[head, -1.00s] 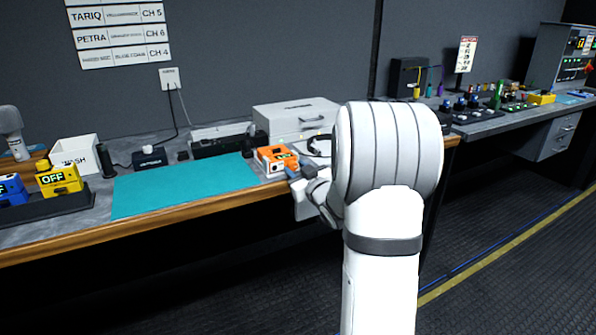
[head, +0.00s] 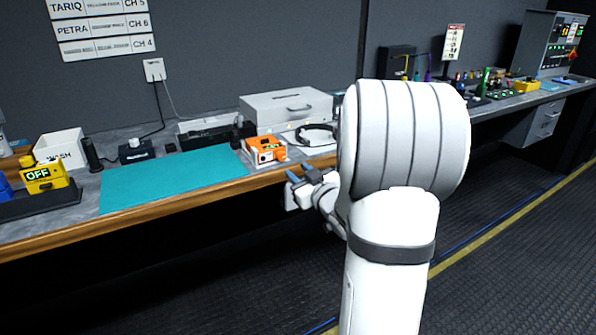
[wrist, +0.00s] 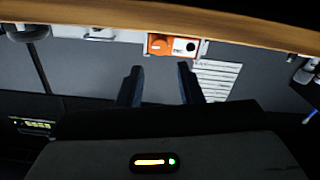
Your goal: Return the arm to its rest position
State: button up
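My gripper (head: 299,180) is in front of the bench's wooden front edge, partly hidden behind my white arm in the head view. In the wrist view, its two dark fingers (wrist: 160,84) stand apart with nothing held between them. An orange box (head: 263,151) sits on the bench just beyond the gripper, apart from it. The box also shows in the wrist view (wrist: 172,45), past the bench edge.
A teal mat (head: 170,178) lies on the bench left of the orange box. A grey case (head: 288,108) and a headset (head: 318,134) are behind the box. A yellow unit (head: 44,176) marked OFF stands at far left. The floor right of my arm is open.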

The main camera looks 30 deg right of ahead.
jog(key=shift+r, duration=0.1)
jog(key=s+a+r+m+g+h+p, duration=0.25)
jog(key=s+a+r+g+p, duration=0.35)
jog(key=p, duration=0.3)
jog(key=s+a+r+g+p, duration=0.2)
jog(key=s+a+g+p, duration=0.1)
jog(key=s, duration=0.4)
jog(key=s+a+r+g+y+p, duration=0.1)
jog(key=s+a+r+g+p, duration=0.2)
jog(key=s+a+p, duration=0.1)
jog(key=s+a+r+g+y+p, duration=0.1)
jog(key=s+a+r+g+p, duration=0.1)
jog(key=s+a, duration=0.4)
jog(key=s+g+p, duration=0.1)
jog(key=s, duration=0.2)
jog(key=shift+s+r, duration=0.3)
jog(key=shift+r, duration=0.1)
jog(key=shift+o, duration=0.4)
